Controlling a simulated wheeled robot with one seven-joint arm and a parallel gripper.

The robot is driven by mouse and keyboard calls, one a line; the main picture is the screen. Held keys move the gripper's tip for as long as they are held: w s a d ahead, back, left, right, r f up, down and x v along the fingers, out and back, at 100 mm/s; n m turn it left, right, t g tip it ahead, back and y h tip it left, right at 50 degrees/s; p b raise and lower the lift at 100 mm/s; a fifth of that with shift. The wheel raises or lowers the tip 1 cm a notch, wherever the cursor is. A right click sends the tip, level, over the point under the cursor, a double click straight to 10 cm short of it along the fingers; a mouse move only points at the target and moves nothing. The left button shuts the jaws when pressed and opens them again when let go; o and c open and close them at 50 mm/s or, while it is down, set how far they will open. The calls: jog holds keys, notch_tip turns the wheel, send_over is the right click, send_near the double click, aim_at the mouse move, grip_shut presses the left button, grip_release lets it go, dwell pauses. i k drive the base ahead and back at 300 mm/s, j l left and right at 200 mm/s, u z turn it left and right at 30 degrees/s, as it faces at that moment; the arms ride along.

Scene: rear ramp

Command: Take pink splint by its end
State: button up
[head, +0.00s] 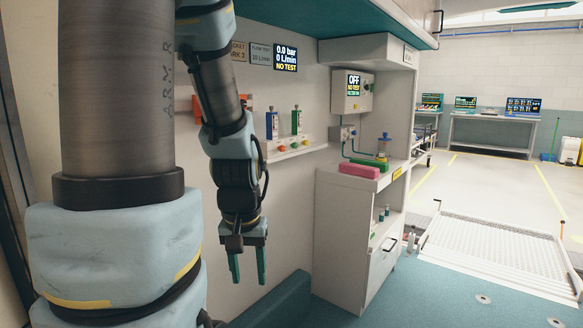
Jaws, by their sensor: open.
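The pink splint (359,171) lies flat on the counter top of the white cabinet, in the middle of the head view. A green piece (368,162) lies just behind it. My gripper (249,266) hangs to the left of the cabinet and lower in the picture than the splint. Its two green fingers point down, are spread apart and hold nothing. It is clear of the splint.
The white cabinet (345,235) has an upright side panel and open shelves. A teal bench (275,303) runs below my gripper. A ramp (490,250) lies at the right.

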aim_at(353, 169)
jog(key=u, duration=2.2)
jog(key=k+l+u, duration=0.15)
jog(key=u, duration=0.3)
jog(key=k+u, duration=0.6)
jog(key=u, duration=0.25)
jog(key=k+j+u, duration=0.1)
jog(key=k+u, duration=0.3)
jog(key=k, duration=0.15)
jog(key=k+j+u, duration=0.25)
jog(key=k+u, duration=0.15)
jog(key=k, duration=0.15)
jog(key=k+l+u, duration=0.1)
jog(key=k+u, duration=0.15)
jog(key=k, duration=0.65)
jog(key=k+u, duration=0.3)
jog(key=k, duration=0.65)
jog(key=k+z, duration=0.15)
jog(key=k, duration=0.3)
jog(key=k+l+z, duration=0.2)
jog(key=k, duration=0.25)
jog(key=k+l+z, duration=0.15)
jog(key=k, duration=0.3)
jog(key=z, duration=0.3)
